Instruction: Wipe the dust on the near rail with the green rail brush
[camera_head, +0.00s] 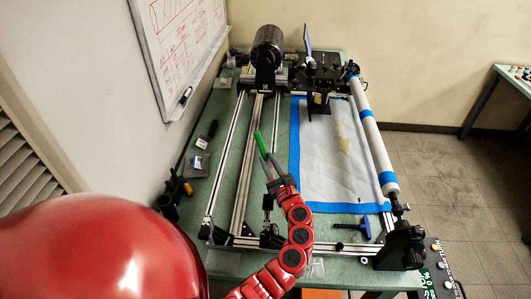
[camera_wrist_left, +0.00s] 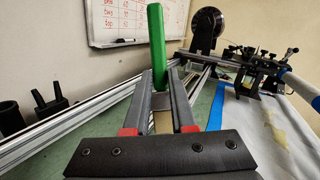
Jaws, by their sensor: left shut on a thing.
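The green rail brush (camera_head: 261,141) is held in my left gripper (camera_head: 269,161), above the bench between the long rails and the white sheet. In the left wrist view the brush (camera_wrist_left: 156,45) stands up between the two fingers of the gripper (camera_wrist_left: 160,78), with a metallic piece lower down between them. Long aluminium rails (camera_head: 229,158) run along the bench to the left of the gripper; a rail (camera_wrist_left: 75,122) also shows in the left wrist view. I cannot make out dust on any rail or tell which is the near rail. My right gripper is not in view.
A white sheet (camera_head: 310,170) with blue tape edges and a yellowish patch lies right of the gripper. A white roller (camera_head: 370,135) runs along the right side. A black cylinder (camera_head: 267,45) stands at the back. Small tools lie along the left bench edge.

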